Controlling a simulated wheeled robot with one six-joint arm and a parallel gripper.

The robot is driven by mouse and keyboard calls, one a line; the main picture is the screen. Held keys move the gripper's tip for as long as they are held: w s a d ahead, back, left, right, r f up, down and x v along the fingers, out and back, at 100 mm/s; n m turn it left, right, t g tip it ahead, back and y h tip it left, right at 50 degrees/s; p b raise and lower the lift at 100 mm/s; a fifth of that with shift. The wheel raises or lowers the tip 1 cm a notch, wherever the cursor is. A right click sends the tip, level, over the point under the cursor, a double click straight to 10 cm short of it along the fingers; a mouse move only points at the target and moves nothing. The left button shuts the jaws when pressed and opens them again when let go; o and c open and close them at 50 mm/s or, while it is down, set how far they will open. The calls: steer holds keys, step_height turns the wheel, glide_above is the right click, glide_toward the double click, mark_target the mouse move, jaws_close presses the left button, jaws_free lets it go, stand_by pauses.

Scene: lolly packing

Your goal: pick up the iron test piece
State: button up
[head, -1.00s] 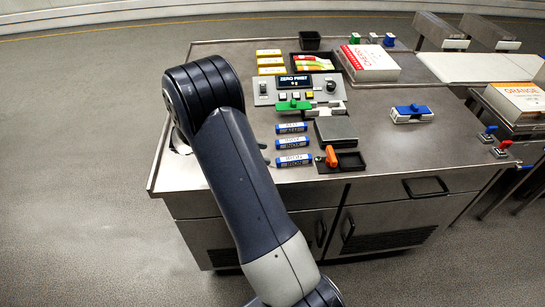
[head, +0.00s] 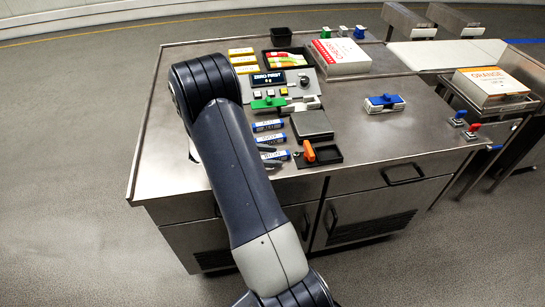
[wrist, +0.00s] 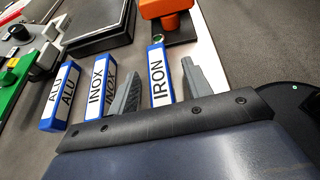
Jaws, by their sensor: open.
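The iron test piece is a blue-and-white block lettered IRON (wrist: 160,82) in the wrist view. It lies on the steel worktop, nearest the orange-handled object. My gripper (wrist: 163,88) is open, with one grey finger on each side of the piece. Whether the fingers touch it cannot be told. In the head view the iron piece (head: 279,155) is the nearest of three blue-and-white pieces, partly covered by my fingers at its left end. My arm hides most of the gripper there.
The INOX piece (wrist: 97,88) lies close beside the left finger, with the ALU piece (wrist: 62,95) beyond it. The orange handle (head: 309,151) and black tray (head: 329,154) are just right of the iron piece. A grey plate (head: 312,124) lies behind.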

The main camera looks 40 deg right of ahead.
steer(key=shift+c, duration=0.4)
jaws_close()
